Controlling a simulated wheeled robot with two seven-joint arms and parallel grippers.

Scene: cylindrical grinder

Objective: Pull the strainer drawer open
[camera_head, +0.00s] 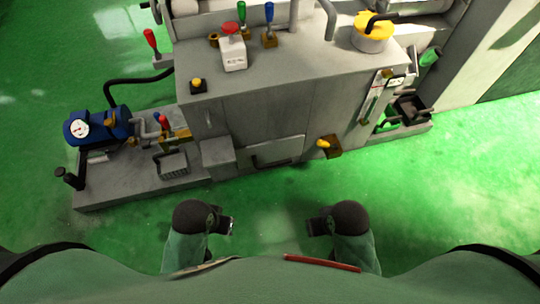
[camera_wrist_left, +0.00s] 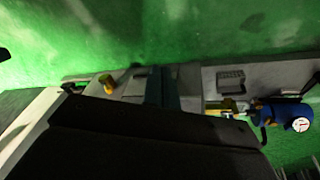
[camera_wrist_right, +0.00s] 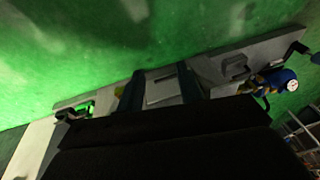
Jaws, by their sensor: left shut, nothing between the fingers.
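The grey drawer front (camera_head: 278,150) with a dark handle bar sits low in the front of the machine and looks closed; I take it to be the strainer drawer. The grey panel also shows between the fingers in the right wrist view (camera_wrist_right: 163,90). My left gripper (camera_head: 231,226) is shut and empty, in front of the machine and left of the drawer. Its fingers are together in the left wrist view (camera_wrist_left: 161,70). My right gripper (camera_head: 311,228) is open and empty, in front and to the right of the drawer. Neither gripper touches the drawer.
A grey plinth (camera_head: 105,190) with a blue motor (camera_head: 98,127) and a small basket-like box (camera_head: 172,164) juts out at left. A yellow-knobbed valve (camera_head: 327,145) sticks out right of the drawer. The green floor (camera_head: 270,195) between grippers and machine is clear.

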